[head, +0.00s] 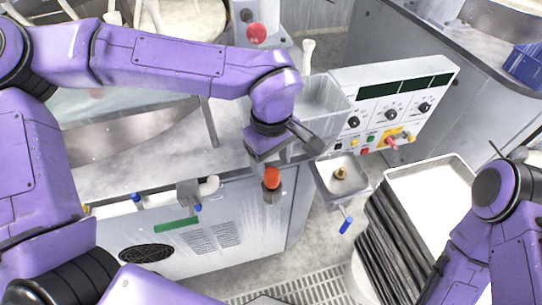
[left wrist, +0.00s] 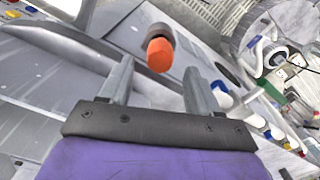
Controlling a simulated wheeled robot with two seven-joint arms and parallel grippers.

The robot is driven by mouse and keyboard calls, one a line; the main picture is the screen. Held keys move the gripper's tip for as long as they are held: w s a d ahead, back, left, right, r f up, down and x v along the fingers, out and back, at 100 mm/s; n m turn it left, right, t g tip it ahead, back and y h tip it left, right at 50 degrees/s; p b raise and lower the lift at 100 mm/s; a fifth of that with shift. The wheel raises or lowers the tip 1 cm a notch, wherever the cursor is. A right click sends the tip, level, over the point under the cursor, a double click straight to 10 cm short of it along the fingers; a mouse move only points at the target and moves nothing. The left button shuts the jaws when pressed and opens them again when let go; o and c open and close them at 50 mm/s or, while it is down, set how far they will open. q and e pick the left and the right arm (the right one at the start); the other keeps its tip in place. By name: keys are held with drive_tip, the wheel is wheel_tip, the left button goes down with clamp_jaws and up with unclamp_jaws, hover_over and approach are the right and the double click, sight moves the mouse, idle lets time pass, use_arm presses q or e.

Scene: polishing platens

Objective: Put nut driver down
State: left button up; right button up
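An orange-capped piece with a dark grey-brown body, likely the nut driver (head: 272,178), shows just below my left gripper (head: 285,150), in front of the machine's front edge. It also shows in the left wrist view (left wrist: 161,55), past the fingertips and in line with the gap. My left gripper (left wrist: 158,68) has its two fingers wide apart with nothing between them. I cannot tell what the orange-capped piece rests on. My right arm shows at the right edge of the head view, but its gripper is out of view.
A small tray (head: 357,187) with a brass-coloured piece (head: 341,173) sits right of the gripper. A blue-ended handle (head: 346,225) hangs below it. A control panel (head: 385,110) and a grey bin (head: 322,100) stand behind. A stack of trays (head: 398,240) is at right.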

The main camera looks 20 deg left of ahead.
use_arm(q)
wheel_tip(320, 180, up, 13)
drive_tip(key=shift+r, duration=0.15)
idle(0.4)
idle(1.2)
